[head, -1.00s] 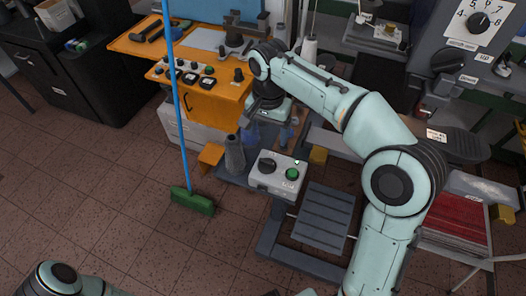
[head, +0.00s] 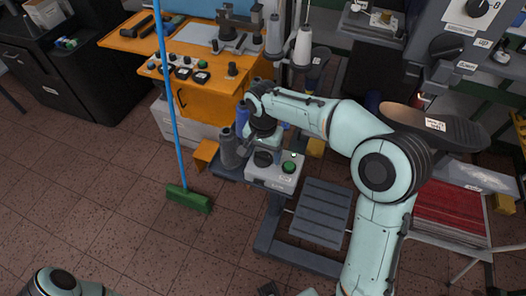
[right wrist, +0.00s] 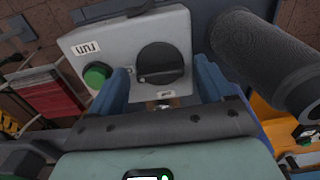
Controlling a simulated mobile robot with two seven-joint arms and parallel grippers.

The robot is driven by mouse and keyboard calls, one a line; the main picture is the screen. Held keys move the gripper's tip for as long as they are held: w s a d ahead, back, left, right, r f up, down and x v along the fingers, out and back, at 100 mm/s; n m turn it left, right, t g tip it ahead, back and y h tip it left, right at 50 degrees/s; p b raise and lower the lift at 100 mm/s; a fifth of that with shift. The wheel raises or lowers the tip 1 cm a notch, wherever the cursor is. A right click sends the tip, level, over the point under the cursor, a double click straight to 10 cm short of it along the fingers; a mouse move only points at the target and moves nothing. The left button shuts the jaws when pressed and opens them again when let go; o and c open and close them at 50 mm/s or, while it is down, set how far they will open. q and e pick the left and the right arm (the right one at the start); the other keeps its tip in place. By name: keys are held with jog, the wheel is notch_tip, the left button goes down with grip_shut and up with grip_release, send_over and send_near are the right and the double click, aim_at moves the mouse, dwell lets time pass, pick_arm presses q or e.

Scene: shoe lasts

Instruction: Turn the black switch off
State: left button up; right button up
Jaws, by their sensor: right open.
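The black switch is a round knob (right wrist: 160,63) on a light grey control box (right wrist: 190,22). In the head view the knob (head: 263,159) sits on the box (head: 262,179), left of a green button (head: 289,167). My right gripper (right wrist: 161,70) is open, with its two blue fingers on either side of the knob. I cannot tell whether they touch it. In the head view the right gripper (head: 262,143) is just above the knob and hides part of it. My left gripper is out of view; only part of its arm shows at lower left.
A dark ribbed cone (right wrist: 265,55) stands close beside the box in the right wrist view. A blue-handled green broom (head: 189,198) stands left of the box. An orange bench (head: 205,95) with tools is behind. Open tiled floor lies at front left.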

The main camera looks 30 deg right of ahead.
jog(key=c, duration=1)
jog(key=shift+c, duration=0.2)
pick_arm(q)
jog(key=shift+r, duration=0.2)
pick_arm(e)
jog(key=shift+n, duration=0.5)
jog(key=n+p, duration=0.1)
jog(key=n, duration=0.2)
jog(key=shift+r+n, duration=0.1)
jog(key=shift+n, duration=0.3)
jog(key=n+p, duration=0.1)
jog(key=n, duration=0.3)
jog(key=shift+n, duration=0.3)
jog(key=n+p, duration=0.1)
jog(key=n, duration=0.3)
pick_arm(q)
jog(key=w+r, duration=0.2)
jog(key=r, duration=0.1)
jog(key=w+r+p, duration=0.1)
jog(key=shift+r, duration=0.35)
pick_arm(e)
jog(key=n, duration=0.4)
jog(key=shift+n, duration=0.5)
